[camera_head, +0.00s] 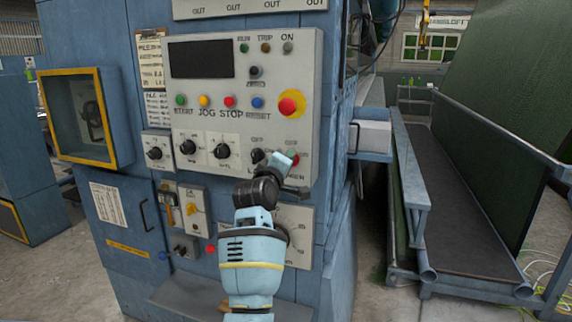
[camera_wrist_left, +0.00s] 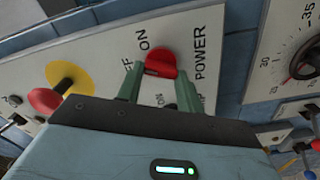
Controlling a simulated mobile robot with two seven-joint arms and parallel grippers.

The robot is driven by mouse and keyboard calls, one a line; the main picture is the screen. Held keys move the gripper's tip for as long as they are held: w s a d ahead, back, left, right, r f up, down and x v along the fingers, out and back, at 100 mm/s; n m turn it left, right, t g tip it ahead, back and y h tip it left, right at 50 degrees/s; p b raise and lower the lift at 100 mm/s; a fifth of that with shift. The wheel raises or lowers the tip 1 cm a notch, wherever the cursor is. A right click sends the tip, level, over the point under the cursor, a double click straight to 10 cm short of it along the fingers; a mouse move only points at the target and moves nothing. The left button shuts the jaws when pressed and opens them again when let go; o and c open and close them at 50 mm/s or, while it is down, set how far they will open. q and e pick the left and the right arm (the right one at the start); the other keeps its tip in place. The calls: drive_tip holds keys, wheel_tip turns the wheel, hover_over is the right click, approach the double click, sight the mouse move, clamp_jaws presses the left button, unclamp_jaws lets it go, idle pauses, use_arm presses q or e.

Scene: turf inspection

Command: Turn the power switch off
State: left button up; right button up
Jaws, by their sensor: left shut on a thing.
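The red power switch (camera_wrist_left: 163,64) sits on the light panel between the printed words OFF, ON and POWER in the left wrist view. Only a bit of its red shows in the head view (camera_head: 295,159), behind my gripper. My left gripper (camera_wrist_left: 160,78) is at the switch, shut on it, with one green finger on each side. In the head view the left gripper (camera_head: 286,172) reaches the lower right corner of the control panel (camera_head: 205,105) and hides part of the POWER label. I cannot tell which mark the switch points to. My right gripper is out of view.
A red emergency button on a yellow disc (camera_head: 291,103) sits above the switch. Black selector knobs (camera_head: 188,147) are to its left. A dial plate (camera_head: 295,222) lies just below. A railed walkway (camera_head: 470,190) stands right of the blue cabinet.

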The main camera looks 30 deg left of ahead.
use_arm(q)
drive_tip(key=n, duration=0.5)
drive_tip(key=shift+a+f, duration=0.1)
idle(0.5)
drive_tip(key=o, duration=1)
drive_tip(key=shift+s, duration=0.1)
